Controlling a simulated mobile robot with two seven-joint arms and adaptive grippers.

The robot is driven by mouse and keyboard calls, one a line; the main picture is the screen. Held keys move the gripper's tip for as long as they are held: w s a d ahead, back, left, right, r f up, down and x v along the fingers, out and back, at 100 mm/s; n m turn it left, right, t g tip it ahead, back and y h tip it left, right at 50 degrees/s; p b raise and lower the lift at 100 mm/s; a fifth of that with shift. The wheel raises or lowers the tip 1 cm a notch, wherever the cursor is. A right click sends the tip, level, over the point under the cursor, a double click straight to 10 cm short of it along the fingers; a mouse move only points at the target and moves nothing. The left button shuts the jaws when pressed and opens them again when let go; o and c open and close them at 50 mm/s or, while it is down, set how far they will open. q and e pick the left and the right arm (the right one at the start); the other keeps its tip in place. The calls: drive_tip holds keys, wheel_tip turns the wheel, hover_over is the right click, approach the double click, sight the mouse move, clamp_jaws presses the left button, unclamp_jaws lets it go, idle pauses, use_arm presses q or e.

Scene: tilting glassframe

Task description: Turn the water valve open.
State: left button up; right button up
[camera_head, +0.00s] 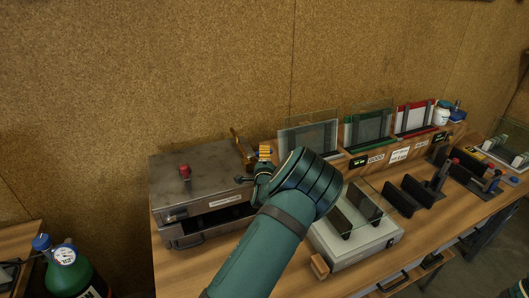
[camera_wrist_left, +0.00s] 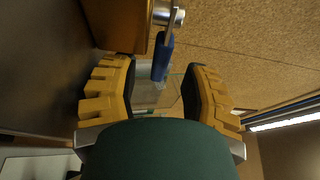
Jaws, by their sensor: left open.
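My left gripper (camera_head: 264,155) reaches from the bottom of the head view to the back of the bench, by the right end of a grey metal box. A brass-coloured pipe part (camera_head: 242,145) stands just left of it. In the left wrist view, my open left gripper (camera_wrist_left: 160,82) has yellow fingers apart on both sides. I cannot tell whether a finger touches the handle. The handle is hidden in the head view.
The grey metal box (camera_head: 195,180) with a red knob is left of my gripper. Framed glass panels (camera_head: 308,136) stand along the back. A white device (camera_head: 355,245) with a glass plate is beside my forearm. A green gas bottle (camera_head: 68,272) stands lower left.

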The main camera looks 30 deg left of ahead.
use_arm(q)
drive_tip(key=shift+x, duration=1.6)
drive_tip(key=shift+c, duration=0.3)
clamp_jaws()
